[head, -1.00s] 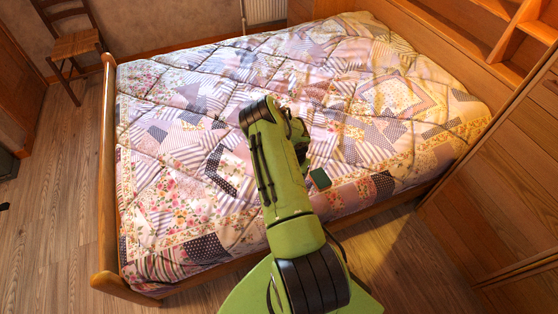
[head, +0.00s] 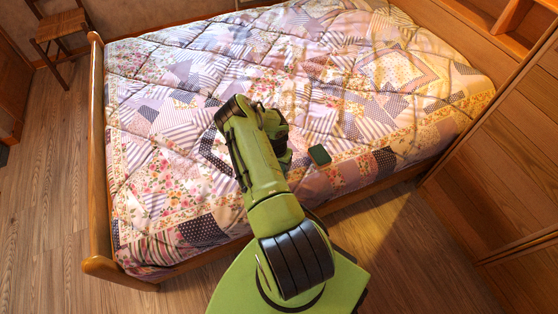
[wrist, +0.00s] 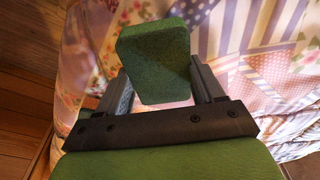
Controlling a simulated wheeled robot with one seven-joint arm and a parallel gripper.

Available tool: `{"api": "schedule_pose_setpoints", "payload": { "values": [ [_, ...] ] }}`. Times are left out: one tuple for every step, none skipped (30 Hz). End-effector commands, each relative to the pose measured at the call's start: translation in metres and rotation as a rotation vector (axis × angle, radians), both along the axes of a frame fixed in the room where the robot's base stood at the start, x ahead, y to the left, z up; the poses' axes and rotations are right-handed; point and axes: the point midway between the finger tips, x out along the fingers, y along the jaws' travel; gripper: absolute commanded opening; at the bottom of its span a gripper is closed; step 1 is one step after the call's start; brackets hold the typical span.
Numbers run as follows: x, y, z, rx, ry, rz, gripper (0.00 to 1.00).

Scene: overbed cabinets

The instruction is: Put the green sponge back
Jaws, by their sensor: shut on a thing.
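The green sponge (wrist: 156,62) is a rounded block held between the two grey fingers of my gripper (wrist: 163,88) in the wrist view. My gripper is shut on it, with the sponge's upper part sticking out beyond the fingers. In the head view the sponge (head: 319,155) shows small and dark green, just right of my gripper's green body, over the near right part of the bed. The fingers are hard to make out there. I cannot tell the exact height of the sponge above the quilt.
The bed with a patchwork quilt (head: 330,80) fills the middle. Its wooden footboard (head: 96,150) stands at the left. Wooden cabinets (head: 510,170) with open shelves above line the right side. A chair (head: 62,35) stands at the far left. Bare floor (head: 45,200) lies left of the bed.

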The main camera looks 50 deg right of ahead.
Motion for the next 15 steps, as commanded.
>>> {"api": "schedule_pose_setpoints", "payload": {
  "values": [
    [0.0000, -0.0001, -0.0047, 0.000, 0.000, 0.001, 0.39],
    [0.0001, -0.0001, -0.0056, -0.001, 0.000, 0.001, 0.39],
    [0.0002, -0.0002, -0.0063, -0.001, 0.000, 0.000, 0.39],
    [0.0002, -0.0001, -0.0065, -0.001, 0.000, 0.000, 0.39],
    [0.0004, -0.0002, -0.0065, -0.001, 0.000, 0.000, 0.39],
    [0.0004, -0.0003, -0.0063, -0.001, 0.000, 0.000, 0.39],
    [0.0005, -0.0002, -0.0061, -0.001, -0.001, 0.000, 0.39],
    [0.0005, -0.0002, -0.0059, -0.001, -0.001, 0.000, 0.39],
    [0.0004, -0.0002, -0.0057, -0.001, -0.001, 0.000, 0.39],
    [0.0004, -0.0002, -0.0057, -0.001, -0.001, 0.000, 0.39],
    [0.0004, -0.0001, -0.0056, -0.001, -0.001, 0.000, 0.39],
    [0.0004, -0.0001, -0.0056, -0.001, -0.001, 0.000, 0.73],
    [0.0004, -0.0001, -0.0056, -0.001, -0.001, 0.000, 0.78],
    [0.0004, -0.0001, -0.0056, -0.001, -0.001, 0.000, 0.83],
    [0.0004, -0.0001, -0.0056, -0.001, -0.001, 0.000, 0.89]
  ]
}}
